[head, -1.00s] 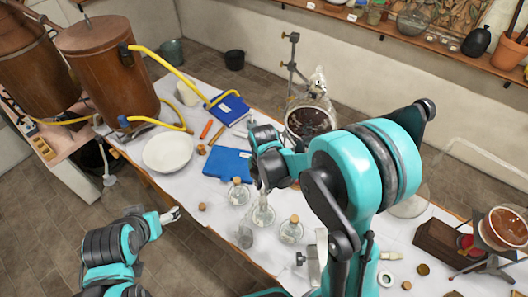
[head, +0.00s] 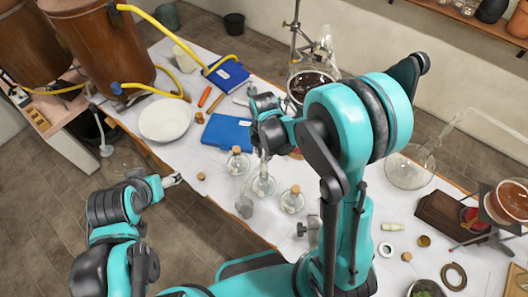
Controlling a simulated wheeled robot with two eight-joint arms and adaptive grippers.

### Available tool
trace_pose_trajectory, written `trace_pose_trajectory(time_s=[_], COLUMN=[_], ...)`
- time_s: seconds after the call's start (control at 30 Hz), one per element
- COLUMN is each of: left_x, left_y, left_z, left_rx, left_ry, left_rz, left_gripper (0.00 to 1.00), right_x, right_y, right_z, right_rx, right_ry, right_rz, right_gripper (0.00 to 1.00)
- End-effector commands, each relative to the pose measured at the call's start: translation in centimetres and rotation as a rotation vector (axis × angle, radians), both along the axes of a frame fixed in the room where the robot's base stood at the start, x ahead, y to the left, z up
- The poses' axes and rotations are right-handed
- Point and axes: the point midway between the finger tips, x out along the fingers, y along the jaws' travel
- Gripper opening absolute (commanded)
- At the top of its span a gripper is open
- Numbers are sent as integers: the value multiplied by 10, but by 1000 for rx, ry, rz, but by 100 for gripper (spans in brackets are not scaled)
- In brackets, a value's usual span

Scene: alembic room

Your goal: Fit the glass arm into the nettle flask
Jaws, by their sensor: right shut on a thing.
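A clear glass piece with a round bulb (head: 408,168) and a long slanting tube stands at the right of the table; it looks like the glass arm. Small clear flasks stand near the table's front edge: a left one with cork (head: 237,163), a middle one (head: 263,186) and a right one with cork (head: 292,201). I cannot tell which is the nettle flask. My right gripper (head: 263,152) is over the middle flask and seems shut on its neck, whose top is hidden. My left gripper (head: 173,181) is off the front edge, away from the flasks; its fingers are too small to judge.
A round vessel with dark contents (head: 312,86) stands by a metal stand (head: 293,38) behind my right arm. A blue book (head: 228,132), a white dish (head: 164,120) and a loose cork (head: 201,176) lie left. A wooden box (head: 438,214) is at the right.

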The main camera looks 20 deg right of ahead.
Motion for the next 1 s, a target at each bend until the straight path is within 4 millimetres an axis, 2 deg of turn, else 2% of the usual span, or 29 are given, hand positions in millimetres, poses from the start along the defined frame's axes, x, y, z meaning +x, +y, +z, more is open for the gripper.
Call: trace_pose_trajectory(time_s=[0.53,1.0], left_x=[0,0], left_y=[0,0], left_z=[0,-9], left_rx=[0,0], left_ry=[0,0], left_rz=[0,0], left_gripper=[77,77], right_x=[0,1], right_y=[0,-1], right_z=[0,-7], right_rx=[0,0], right_ry=[0,0], right_rz=[0,0], right_gripper=[0,0])
